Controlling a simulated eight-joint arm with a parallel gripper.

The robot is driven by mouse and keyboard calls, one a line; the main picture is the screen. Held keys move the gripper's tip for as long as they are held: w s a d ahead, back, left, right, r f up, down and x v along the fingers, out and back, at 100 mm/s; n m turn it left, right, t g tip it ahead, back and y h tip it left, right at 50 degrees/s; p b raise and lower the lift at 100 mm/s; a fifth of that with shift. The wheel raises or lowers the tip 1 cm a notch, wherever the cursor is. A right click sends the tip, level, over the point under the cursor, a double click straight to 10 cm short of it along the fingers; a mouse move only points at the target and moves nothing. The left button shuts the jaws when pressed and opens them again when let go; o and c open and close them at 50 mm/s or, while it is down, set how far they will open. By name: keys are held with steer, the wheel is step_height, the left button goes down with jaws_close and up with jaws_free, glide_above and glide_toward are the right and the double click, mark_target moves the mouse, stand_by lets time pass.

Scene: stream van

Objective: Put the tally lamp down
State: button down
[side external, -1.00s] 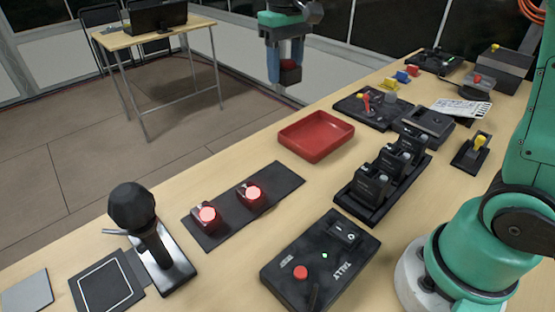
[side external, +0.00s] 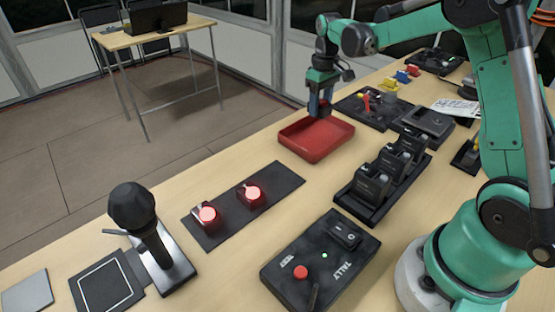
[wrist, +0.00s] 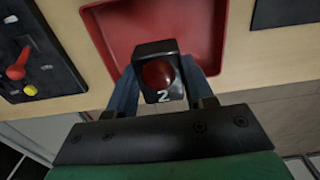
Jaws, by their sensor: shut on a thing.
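My gripper (side external: 320,108) is shut on a tally lamp (wrist: 159,73), a black block with a dark red, unlit dome and a white "2". In the wrist view the blue fingers clasp its two sides. The red tray (side external: 287,144) lies under the gripper; its floor also shows behind the lamp in the wrist view (wrist: 118,24). The lamp is over or within the far part of the tray; I cannot tell whether it touches the floor. Two other tally lamps, lit red, stand on a dark mat (side external: 228,219): one nearer (side external: 207,215), one farther (side external: 252,194).
A black tally box (side external: 322,262) with a red button stands at the front. A rack of black units (side external: 385,180) is right of the tray. A lever panel (side external: 366,108) lies close behind the tray. A microphone (side external: 135,210) stands at front left.

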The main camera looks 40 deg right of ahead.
mark_target(317, 138)
step_height(317, 138, down, 7)
steer(key=shift+r, duration=0.15)
stand_by(0.4)
steer(key=shift+c, duration=1.7)
jaws_free()
step_height(317, 138, up, 12)
steer(key=shift+f, duration=0.1)
steer(key=s+a+r+t, duration=0.1)
steer(key=s+a+t, duration=0.6)
steer(key=s+a, duration=0.4)
steer(key=a, duration=0.3)
steer(key=shift+s+a, duration=0.25)
steer(key=shift+s, duration=0.1)
